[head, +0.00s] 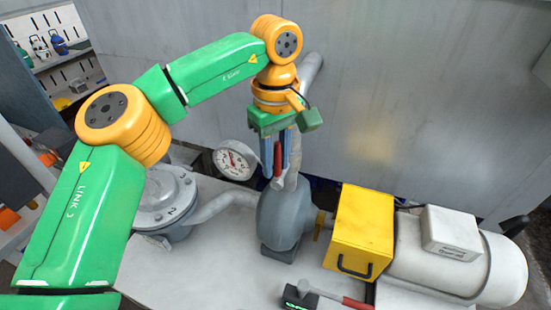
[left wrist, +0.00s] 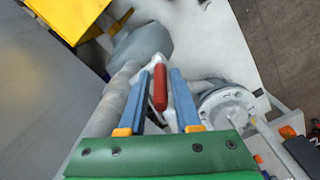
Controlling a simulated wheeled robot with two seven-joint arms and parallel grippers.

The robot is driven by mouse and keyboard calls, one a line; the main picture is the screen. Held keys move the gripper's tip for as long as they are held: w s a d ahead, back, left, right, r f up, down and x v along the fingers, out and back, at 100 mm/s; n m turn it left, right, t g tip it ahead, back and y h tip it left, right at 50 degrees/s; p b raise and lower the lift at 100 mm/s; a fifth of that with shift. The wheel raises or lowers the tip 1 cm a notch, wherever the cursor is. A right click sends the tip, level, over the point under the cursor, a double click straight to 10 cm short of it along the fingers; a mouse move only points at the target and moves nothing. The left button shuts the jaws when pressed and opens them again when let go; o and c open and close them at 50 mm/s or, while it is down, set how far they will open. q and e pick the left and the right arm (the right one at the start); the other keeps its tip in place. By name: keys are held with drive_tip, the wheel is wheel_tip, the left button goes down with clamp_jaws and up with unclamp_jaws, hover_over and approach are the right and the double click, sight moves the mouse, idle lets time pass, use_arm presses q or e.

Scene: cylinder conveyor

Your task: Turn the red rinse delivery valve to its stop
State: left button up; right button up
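The red valve handle (head: 277,158) stands on the grey pipework above the pump. It also shows in the left wrist view (left wrist: 159,88) as a rounded red lever. My left gripper (head: 287,165) reaches down to it from above, its blue fingers apart. In the left wrist view the left gripper's fingers (left wrist: 159,76) lie on either side of the red handle, with a gap visible on both sides. The valve body is partly hidden by the gripper and handle. My right gripper is in neither view.
A grey pump (head: 284,218), yellow guard box (head: 362,228) and pale motor (head: 465,268) stand to the right. A round gauge (head: 234,161) and flanged grey fitting (head: 163,195) are left. Another red handle (head: 357,303) shows low. A grey wall (head: 400,90) stands behind.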

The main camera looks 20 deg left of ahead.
use_arm(q)
drive_tip(key=shift+s+d+r, duration=0.1)
drive_tip(key=shift+s+d, duration=0.05)
drive_tip(key=shift+d, duration=0.05)
clamp_jaws()
idle(1.0)
